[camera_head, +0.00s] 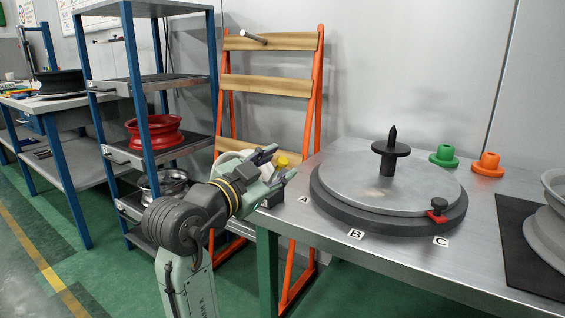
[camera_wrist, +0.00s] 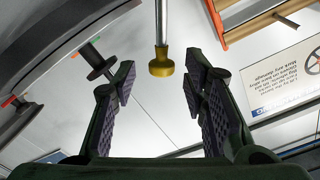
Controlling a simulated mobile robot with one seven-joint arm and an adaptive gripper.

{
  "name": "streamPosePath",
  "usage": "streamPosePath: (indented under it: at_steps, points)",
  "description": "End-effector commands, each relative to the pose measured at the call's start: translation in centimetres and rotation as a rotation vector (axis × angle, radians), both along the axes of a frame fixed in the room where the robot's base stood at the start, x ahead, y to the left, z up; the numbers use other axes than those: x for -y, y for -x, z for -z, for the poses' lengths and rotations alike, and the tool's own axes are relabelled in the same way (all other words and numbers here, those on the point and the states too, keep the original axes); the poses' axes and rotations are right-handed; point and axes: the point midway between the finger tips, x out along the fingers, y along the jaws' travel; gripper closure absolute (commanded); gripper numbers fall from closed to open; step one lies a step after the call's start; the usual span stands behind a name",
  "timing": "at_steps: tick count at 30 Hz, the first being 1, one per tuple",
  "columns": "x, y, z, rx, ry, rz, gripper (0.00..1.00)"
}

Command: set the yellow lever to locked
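A yellow knob (camera_wrist: 161,65) on the end of a silver rod shows in the wrist view, between and beyond my open fingertips. It looks apart from both fingers. In the head view a small yellow part (camera_head: 281,161) shows between my fingertips, left of the metal table. Where the rod is mounted is hidden, and its locked or unlocked position cannot be told. My gripper (camera_head: 277,166) is open and empty; both fingers also show in the wrist view (camera_wrist: 160,80).
A round turntable (camera_head: 340,185) with a black spindle (camera_head: 388,155) sits on the metal table (camera_head: 300,235). A red lever (camera_head: 437,215) with a black knob is on its rim, near labels A, B and C. An orange rack (camera_head: 319,100) and blue shelf (camera_head: 136,75) stand behind my arm.

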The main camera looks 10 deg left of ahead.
Motion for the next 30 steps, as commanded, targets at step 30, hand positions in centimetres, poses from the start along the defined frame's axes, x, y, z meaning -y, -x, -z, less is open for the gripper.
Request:
streamPosePath:
  at_steps: [30]
  points:
    - [-3.2, 8.7, 0.0, 0.0, 0.0, -0.001, 0.6]
